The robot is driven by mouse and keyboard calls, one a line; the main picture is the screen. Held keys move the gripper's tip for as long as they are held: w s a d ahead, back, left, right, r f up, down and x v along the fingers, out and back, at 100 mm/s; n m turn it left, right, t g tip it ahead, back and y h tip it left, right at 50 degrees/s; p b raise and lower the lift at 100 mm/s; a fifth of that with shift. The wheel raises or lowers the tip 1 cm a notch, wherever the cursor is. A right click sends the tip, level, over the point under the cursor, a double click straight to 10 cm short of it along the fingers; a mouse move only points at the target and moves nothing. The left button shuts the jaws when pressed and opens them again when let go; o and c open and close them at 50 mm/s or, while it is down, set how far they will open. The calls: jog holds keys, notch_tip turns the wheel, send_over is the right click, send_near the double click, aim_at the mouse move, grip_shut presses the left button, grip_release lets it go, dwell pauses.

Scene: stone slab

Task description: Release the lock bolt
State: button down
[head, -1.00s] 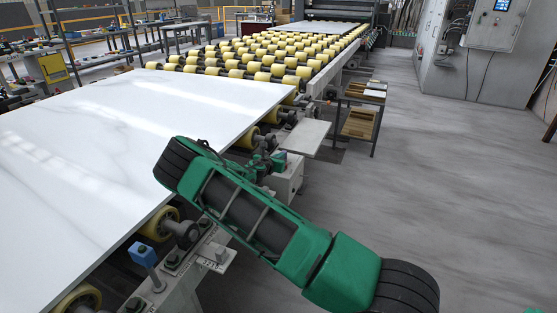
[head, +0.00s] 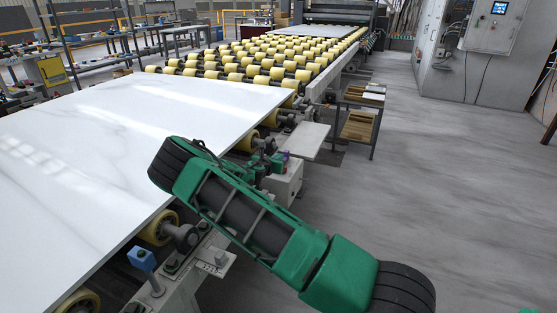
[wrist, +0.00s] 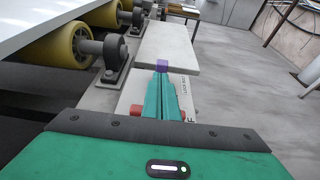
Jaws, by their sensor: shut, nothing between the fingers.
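My gripper (head: 275,160) is shut, with nothing between its fingers. In the wrist view its teal fingers (wrist: 162,76) lie side by side and point at a small purple block (wrist: 163,65). The tips appear to meet the block's near edge; I cannot tell whether they touch. The purple block shows in the head view (head: 285,155) just beyond the fingers, above a white box (head: 286,182). In the wrist view, the box's pale top (wrist: 125,98) has lettering, and red parts (wrist: 135,110) show on both sides of the fingers, which hide its middle. I cannot tell which part is the lock bolt.
A white marble slab (head: 90,150) lies on yellow rollers (head: 158,228) to the left. A blue block (head: 142,258) stands on a post near the front. A flat grey plate (head: 305,140) and a small shelf stand (head: 358,125) are beyond the box. The floor at right is clear.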

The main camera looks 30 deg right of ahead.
jog(key=shift+v, duration=2.8)
jog(key=shift+s+d, duration=0.25)
jog(key=s+d+r+m+g+y, duration=0.1)
jog(key=s+d+r+m+g, duration=0.1)
jog(key=s+m, duration=0.4)
jog(key=s+d+r+m+g+y, duration=0.25)
jog(key=s+m, duration=0.25)
jog(key=s, duration=0.3)
jog(key=s+d+r+m+g, duration=0.1)
jog(key=s+d+m+g, duration=0.15)
jog(key=s+m, duration=0.4)
jog(key=s+a+r+m+y, duration=0.2)
jog(key=s+a+r+m, duration=0.2)
jog(key=s, duration=0.7)
jog(key=s+a+r+m+g+y, duration=0.1)
jog(key=s+a+r+m+y, duration=0.2)
jog(key=s, duration=0.9)
jog(key=s+a+r+m+y, duration=0.3)
jog(key=s+a+r+m, duration=0.3)
jog(key=s+a, duration=0.3)
jog(key=s+m, duration=0.1)
jog(key=s, duration=0.2)
jog(key=shift+r+g, duration=0.2)
jog(key=shift+g, duration=0.1)
